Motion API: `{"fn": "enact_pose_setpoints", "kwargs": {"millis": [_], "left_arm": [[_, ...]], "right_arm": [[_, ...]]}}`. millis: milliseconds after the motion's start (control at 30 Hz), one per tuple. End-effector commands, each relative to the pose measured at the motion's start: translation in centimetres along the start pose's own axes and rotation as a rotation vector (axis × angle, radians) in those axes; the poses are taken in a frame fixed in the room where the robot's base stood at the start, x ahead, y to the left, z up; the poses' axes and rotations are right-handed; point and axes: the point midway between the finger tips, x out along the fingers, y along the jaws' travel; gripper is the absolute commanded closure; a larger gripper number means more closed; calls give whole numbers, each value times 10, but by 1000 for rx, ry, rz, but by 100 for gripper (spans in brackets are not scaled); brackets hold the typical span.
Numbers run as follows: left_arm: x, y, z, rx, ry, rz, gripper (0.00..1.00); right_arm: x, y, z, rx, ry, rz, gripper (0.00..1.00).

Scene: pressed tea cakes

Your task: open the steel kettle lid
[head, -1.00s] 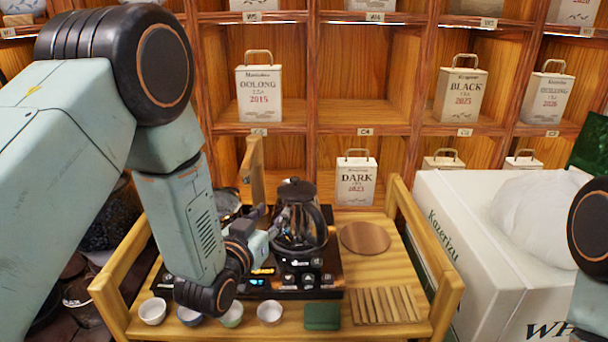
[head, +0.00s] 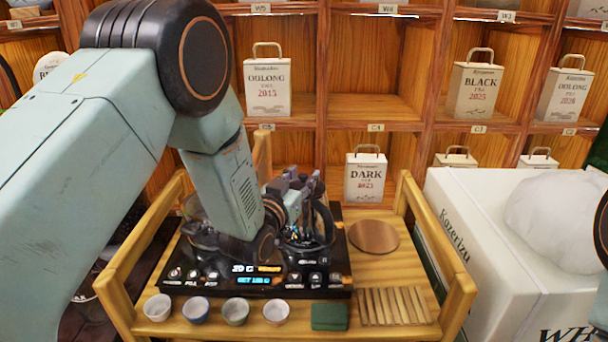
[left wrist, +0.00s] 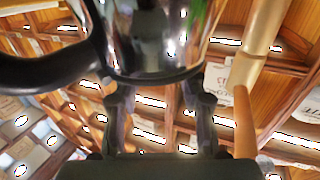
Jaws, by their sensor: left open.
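The steel kettle (head: 308,228), shiny with a black handle, stands on the black tea stove (head: 285,277) on the wooden tray table. My left gripper (head: 293,184) is at the kettle's top, its fingers apart and covering the lid in the head view. In the left wrist view the kettle's reflective body (left wrist: 155,35) fills the top, with its dark handle to the left. There the two fingers of my left gripper (left wrist: 156,100) stand apart with nothing seen between them. I cannot tell whether they touch the lid. My right gripper is out of view.
Several small cups (head: 235,311) line the front, beside a green folded cloth (head: 330,316) and a slatted wooden mat (head: 393,306). A round wooden board (head: 374,236) lies right of the kettle. A white box (head: 480,270) stands at right. Shelves with tea tins rise behind.

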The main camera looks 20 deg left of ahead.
Motion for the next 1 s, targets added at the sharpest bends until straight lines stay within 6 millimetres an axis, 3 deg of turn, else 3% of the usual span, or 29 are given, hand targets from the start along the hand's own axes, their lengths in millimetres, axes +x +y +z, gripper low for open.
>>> {"fn": "enact_pose_setpoints", "kwargs": {"millis": [200,467,900,1000], "left_arm": [[14,0,0,0,1,1,59],[16,0,0,0,0,2,59],[16,0,0,0,0,1,96],[16,0,0,0,0,2,100]], "right_arm": [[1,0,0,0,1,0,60],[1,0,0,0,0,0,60],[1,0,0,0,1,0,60],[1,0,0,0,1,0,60]]}}
